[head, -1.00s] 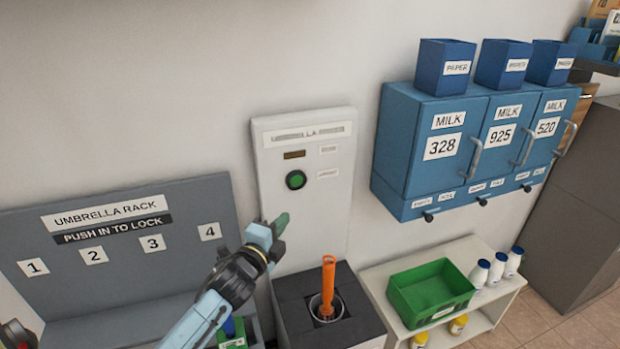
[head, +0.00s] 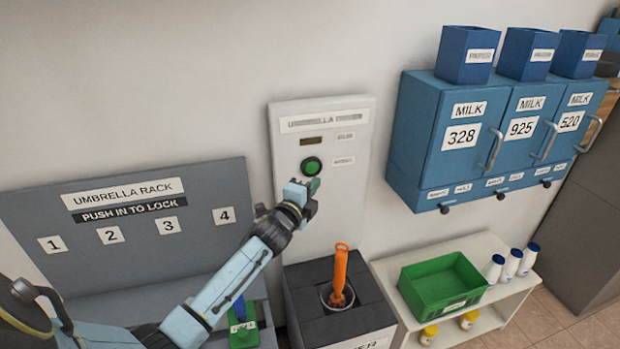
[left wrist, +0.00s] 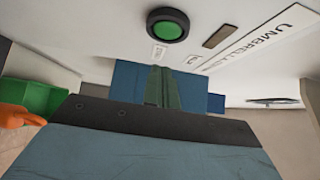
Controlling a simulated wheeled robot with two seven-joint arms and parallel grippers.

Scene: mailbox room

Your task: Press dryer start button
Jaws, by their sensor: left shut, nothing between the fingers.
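The umbrella dryer is a white wall panel (head: 355,190) above a dark box. Its round green button (head: 312,166) in a black ring is in the upper part of the panel, under a small dark display. My left gripper (head: 314,186) is shut and empty, just below the button in the head view. In the left wrist view the button (left wrist: 167,28) is near the top, and the shut fingertips (left wrist: 162,82) point toward it with a gap in the picture. I cannot tell the exact depth. My right gripper is not in view.
The dryer's dark box (head: 300,312) holds an orange umbrella (head: 340,272) below the panel. The grey umbrella rack (head: 215,185) is to the left. Blue milk boxes (head: 425,125) hang to the right, over a white shelf with a green crate (head: 412,300).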

